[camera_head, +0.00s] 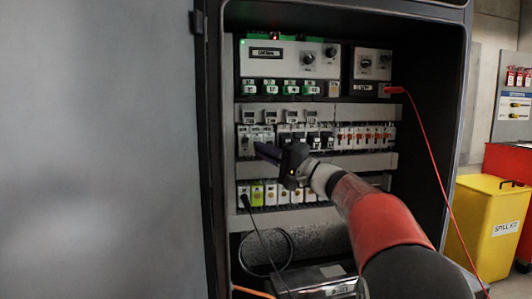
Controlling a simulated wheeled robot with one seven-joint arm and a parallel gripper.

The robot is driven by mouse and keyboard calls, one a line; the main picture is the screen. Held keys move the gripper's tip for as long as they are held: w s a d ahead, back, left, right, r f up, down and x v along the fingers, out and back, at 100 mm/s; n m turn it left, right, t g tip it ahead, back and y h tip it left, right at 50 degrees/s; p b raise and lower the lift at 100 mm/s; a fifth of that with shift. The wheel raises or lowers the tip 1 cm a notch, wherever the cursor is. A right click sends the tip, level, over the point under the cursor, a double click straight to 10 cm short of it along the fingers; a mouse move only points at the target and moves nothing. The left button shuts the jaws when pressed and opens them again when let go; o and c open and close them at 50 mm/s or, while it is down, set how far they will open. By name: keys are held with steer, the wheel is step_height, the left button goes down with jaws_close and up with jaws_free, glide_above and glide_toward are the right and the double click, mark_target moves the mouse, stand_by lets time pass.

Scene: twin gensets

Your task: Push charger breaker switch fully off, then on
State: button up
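An open dark cabinet holds a row of breakers (367,137) on a rail at mid-height, with dark-handled ones in the middle and orange-marked ones on the right. I cannot tell from the labels which is the charger breaker. My arm reaches in from the lower right, and my gripper (263,150) points left in front of the left part of this row. It hides the lower part of some breakers there. Its fingers look close together, but their gap is too small and dark to judge. Whether it touches a switch cannot be told.
The grey cabinet door (100,150) stands at the left. Above are controller units (290,60); below, a terminal row (284,194). A red cable (437,165) hangs at the right, and a black cable (262,240) lower left. A yellow spill bin (490,225) stands outside right.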

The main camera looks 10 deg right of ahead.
jaws_close()
steer(key=shift+r, duration=0.1)
steer(key=m+h, duration=0.1)
steer(key=r+m+h+p, duration=0.1)
steer(key=m+g+p, duration=0.1)
steer(key=shift+s+r+m+h, duration=0.2)
steer(key=shift+r+m+h, duration=0.1)
steer(key=shift+h, duration=0.1)
steer(key=r+m+g+h, duration=0.2)
steer(key=m+g, duration=0.1)
steer(key=shift+w+m+g, duration=0.2)
steer(key=shift+m+g, duration=0.1)
stand_by(0.4)
